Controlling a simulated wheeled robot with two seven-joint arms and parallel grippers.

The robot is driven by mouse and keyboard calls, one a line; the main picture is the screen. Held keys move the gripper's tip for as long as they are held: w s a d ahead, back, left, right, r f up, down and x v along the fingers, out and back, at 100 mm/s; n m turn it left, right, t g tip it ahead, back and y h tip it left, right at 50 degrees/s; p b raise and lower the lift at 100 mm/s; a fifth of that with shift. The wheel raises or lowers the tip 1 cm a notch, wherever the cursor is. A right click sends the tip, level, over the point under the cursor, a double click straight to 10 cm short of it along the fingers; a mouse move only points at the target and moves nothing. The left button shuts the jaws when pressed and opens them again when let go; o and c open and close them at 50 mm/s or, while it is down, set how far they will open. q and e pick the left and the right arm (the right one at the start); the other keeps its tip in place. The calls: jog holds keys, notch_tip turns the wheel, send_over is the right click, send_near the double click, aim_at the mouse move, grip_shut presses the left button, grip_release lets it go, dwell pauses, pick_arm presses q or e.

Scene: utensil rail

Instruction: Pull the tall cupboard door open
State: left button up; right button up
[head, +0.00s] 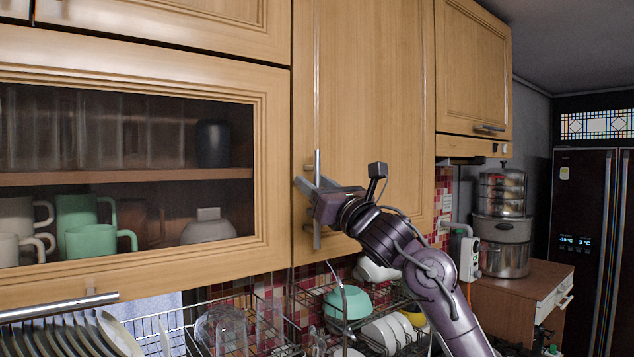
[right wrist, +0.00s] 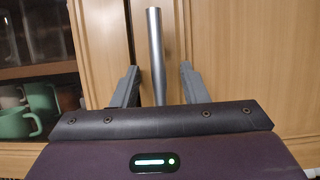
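The tall cupboard door (head: 375,110) is a light wood panel in the middle of the head view, and it looks shut. Its upright metal bar handle (head: 317,165) is near the door's left edge. My right gripper (head: 312,188) is at the handle. In the right wrist view, the handle (right wrist: 156,55) stands between the two grey fingers of the right gripper (right wrist: 158,85), with a gap visible on each side, so the gripper is open around it. My left gripper is not in view.
A glass-fronted cupboard (head: 130,72) with mugs adjoins on the left. Below are a wire dish rack (head: 160,322) with plates and a green bowl (head: 348,302). A smaller cupboard (head: 473,65) hangs at right, above stacked steel pots (head: 502,225). A dark fridge (head: 583,205) stands at far right.

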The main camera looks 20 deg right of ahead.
grip_shut()
jog(key=shift+s, duration=0.1)
